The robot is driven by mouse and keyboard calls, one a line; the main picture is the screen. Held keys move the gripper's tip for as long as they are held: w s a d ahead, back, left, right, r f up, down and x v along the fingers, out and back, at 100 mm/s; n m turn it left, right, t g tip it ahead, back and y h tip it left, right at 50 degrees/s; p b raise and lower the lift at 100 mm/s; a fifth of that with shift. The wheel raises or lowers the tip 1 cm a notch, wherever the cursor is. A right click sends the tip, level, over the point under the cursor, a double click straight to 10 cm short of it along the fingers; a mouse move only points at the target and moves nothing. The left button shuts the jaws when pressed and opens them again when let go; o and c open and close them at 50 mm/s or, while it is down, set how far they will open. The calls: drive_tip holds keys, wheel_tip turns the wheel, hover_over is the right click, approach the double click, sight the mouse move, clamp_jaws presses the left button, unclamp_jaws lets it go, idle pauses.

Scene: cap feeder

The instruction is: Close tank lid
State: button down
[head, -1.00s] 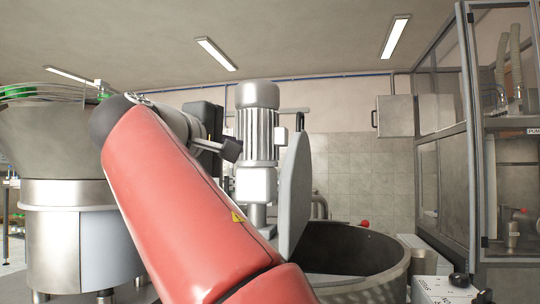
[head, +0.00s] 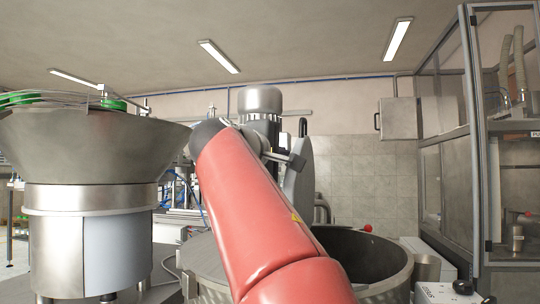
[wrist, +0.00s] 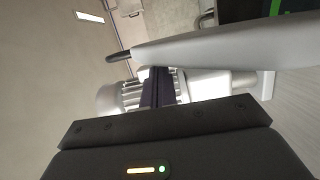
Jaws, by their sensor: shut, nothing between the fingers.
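The tank (head: 385,262) is a round steel vessel, its mouth open to the right of my red arm. Its grey lid (head: 300,180) stands upright on edge, partly hidden by my arm. A black handle (head: 303,127) is at the lid's top. My gripper (head: 297,160) is beside the lid on its left, motor side. In the wrist view, the shut, empty dark fingers (wrist: 158,72) reach to the pale lid (wrist: 225,45), overlapping its edge; contact cannot be told. The lid's handle (wrist: 118,57) sticks out left there.
A motor (head: 260,100) stands behind my gripper, and shows close behind the fingers in the wrist view (wrist: 130,95). A large feeder bowl (head: 85,145) is at left. A glazed cabinet (head: 445,150) is at right. A red knob (head: 367,228) is near the tank's rim.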

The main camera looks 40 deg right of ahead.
drive_tip(key=shift+s, duration=0.1)
idle(0.3)
drive_tip(key=shift+s+d+r+m, duration=0.1)
drive_tip(key=shift+s+d+m, duration=0.3)
drive_tip(key=s+d+f+m+y+b, duration=0.2)
drive_tip(key=s+d+f+m, duration=0.3)
drive_tip(key=s+d, duration=0.45)
drive_tip(key=s+d+f+m+b, duration=0.1)
drive_tip(key=s+f+m+b, duration=0.1)
drive_tip(key=f, duration=0.2)
drive_tip(key=s+d+f+m+t+y+b, duration=0.1)
drive_tip(key=s+d+f+m+b, duration=0.1)
drive_tip(key=f+m+b, duration=0.1)
drive_tip(key=s+d+f+m+y+b, duration=0.1)
drive_tip(key=s+f+m+b, duration=0.1)
drive_tip(key=f, duration=0.3)
drive_tip(key=shift+s+d+f+m+t+b, duration=0.3)
drive_tip(key=shift+s+f+m+t+b, duration=0.15)
drive_tip(key=shift+m, duration=0.25)
drive_tip(key=shift+s+d+f+m+y+b, duration=0.15)
drive_tip(key=shift+f+m+y+b, duration=0.3)
drive_tip(key=shift+f, duration=0.4)
drive_tip(key=shift+f, duration=0.1)
